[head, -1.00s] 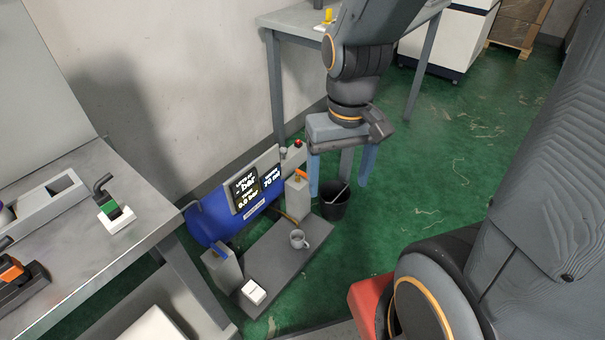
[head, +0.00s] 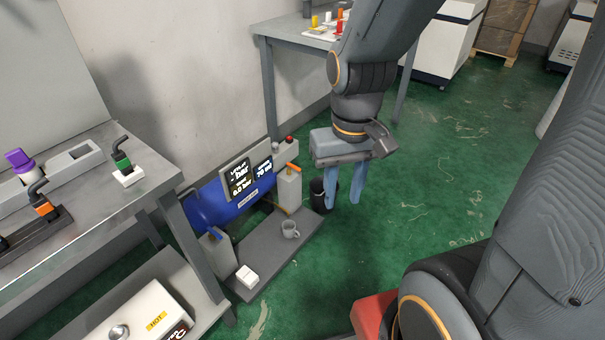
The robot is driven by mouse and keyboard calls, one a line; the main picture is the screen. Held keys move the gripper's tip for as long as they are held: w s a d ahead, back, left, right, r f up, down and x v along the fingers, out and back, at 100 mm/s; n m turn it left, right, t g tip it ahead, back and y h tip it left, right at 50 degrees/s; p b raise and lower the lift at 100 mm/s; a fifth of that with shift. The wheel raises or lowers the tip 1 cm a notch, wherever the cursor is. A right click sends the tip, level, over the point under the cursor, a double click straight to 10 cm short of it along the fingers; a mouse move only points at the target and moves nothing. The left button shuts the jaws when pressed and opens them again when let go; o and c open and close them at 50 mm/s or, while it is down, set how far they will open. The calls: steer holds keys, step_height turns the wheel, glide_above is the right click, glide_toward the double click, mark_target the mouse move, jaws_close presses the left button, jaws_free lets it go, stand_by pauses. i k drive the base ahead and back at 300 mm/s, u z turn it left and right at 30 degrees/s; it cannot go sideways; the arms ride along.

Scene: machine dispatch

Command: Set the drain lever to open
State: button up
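A blue tank unit (head: 207,208) with a dark display panel (head: 243,179) stands low by the wall. An orange lever (head: 292,167) sits on a grey post at the unit's right end. A blue lever (head: 214,234) sits on another grey post at its front left. No label shows which one is the drain lever. My gripper (head: 344,194) points down with two blue fingers apart and nothing between them. It appears right of the orange lever, clear of both levers, with one finger in front of the black bucket (head: 318,196).
A grey mug (head: 289,229) and a white block (head: 247,276) are on the grey base plate (head: 268,252). Another table (head: 285,30) is behind. Green floor (head: 430,190) is open at right.

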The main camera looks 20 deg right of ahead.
mark_target(289, 164)
steer(key=z, duration=0.75)
steer(key=i, duration=0.65)
steer(key=u, duration=0.25)
